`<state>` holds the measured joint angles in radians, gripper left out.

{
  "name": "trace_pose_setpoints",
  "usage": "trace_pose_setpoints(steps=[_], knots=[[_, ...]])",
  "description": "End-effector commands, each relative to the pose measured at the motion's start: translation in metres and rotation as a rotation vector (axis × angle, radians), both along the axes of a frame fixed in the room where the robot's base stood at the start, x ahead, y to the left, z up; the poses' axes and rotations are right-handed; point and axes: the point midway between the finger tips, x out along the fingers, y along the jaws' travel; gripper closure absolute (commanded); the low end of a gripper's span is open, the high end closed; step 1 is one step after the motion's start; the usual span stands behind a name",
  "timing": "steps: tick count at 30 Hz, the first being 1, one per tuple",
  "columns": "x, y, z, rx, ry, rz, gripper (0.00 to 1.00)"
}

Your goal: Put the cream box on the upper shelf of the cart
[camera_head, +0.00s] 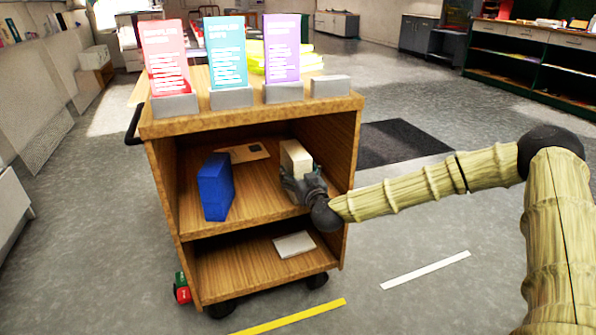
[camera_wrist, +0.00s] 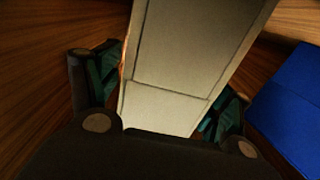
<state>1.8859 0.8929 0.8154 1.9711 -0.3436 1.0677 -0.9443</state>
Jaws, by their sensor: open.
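The cream box (camera_head: 295,158) stands upright on the upper shelf (camera_head: 258,196) of the wooden cart (camera_head: 250,125), toward the shelf's right side. My gripper (camera_head: 301,186) is at the box's near side, inside the shelf opening, and hides its lower part. In the wrist view the cream box (camera_wrist: 185,65) lies between the two fingers of my gripper (camera_wrist: 165,95). The fingers are open, one on each side of the box. Whether either finger touches it is hard to tell.
A blue box (camera_head: 215,187) stands left on the same shelf; it also shows in the wrist view (camera_wrist: 290,105). A flat envelope (camera_head: 243,153) lies behind. A white item (camera_head: 294,244) lies on the lower shelf. Sign cards (camera_head: 226,55) stand on the cart top.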

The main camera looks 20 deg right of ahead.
Motion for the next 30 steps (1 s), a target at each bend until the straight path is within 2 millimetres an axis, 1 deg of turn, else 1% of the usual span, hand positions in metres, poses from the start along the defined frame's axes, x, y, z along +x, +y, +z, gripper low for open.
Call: trace_pose_setpoints(steps=[1, 12, 15, 21, 26, 28, 30], knots=[[-0.007, 0.0, 0.004, 0.001, -0.001, 0.0, 0.21], [-0.074, -0.003, 0.003, 0.001, 0.001, -0.001, 0.21], [-0.089, -0.003, 0.003, 0.001, 0.0, -0.001, 0.21], [-0.106, -0.003, 0.002, 0.001, 0.0, -0.001, 0.21], [-0.11, -0.004, 0.001, 0.001, 0.0, -0.001, 0.21], [-0.111, -0.001, -0.002, 0.002, 0.006, 0.004, 0.21], [-0.114, 0.007, -0.012, 0.008, 0.029, 0.02, 0.21]])
